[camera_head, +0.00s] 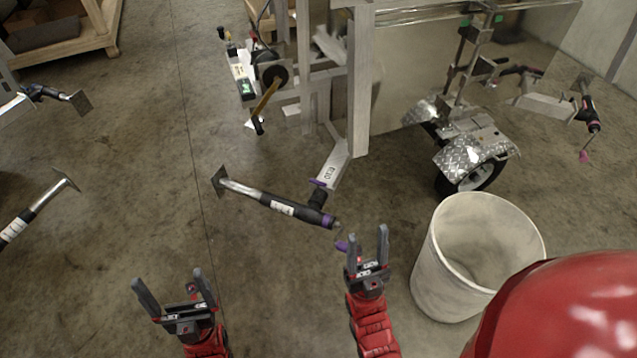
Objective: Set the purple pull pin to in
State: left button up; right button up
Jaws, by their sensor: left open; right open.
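A small purple piece (318,183), which looks like the pull pin, sits where a black and silver jack (270,203) joins a grey trailer tongue (333,165). It is too small to tell whether it is in or out. The jack lies nearly level, with a purple collar (328,220) and a purple knob (342,246) at its right end. My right gripper (368,238) is open and empty, in front of the jack's right end, close to the knob in the picture. My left gripper (170,284) is open and empty at the lower left, apart from the jack.
A white bin (427,270) stands right of my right gripper. A red rounded object (570,310) fills the lower right corner. Other jacks show at the left (40,205) and right (588,110). A trailer wheel (480,178) stands behind the bin. The floor at left-centre is clear.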

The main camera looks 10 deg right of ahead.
aim_at(320, 184)
jog(key=i+l+u, duration=0.1)
jog(key=i+l, duration=0.15)
jog(key=i, duration=0.25)
jog(key=i+l, duration=0.3)
jog(key=i, duration=0.2)
jog(key=u, duration=0.05)
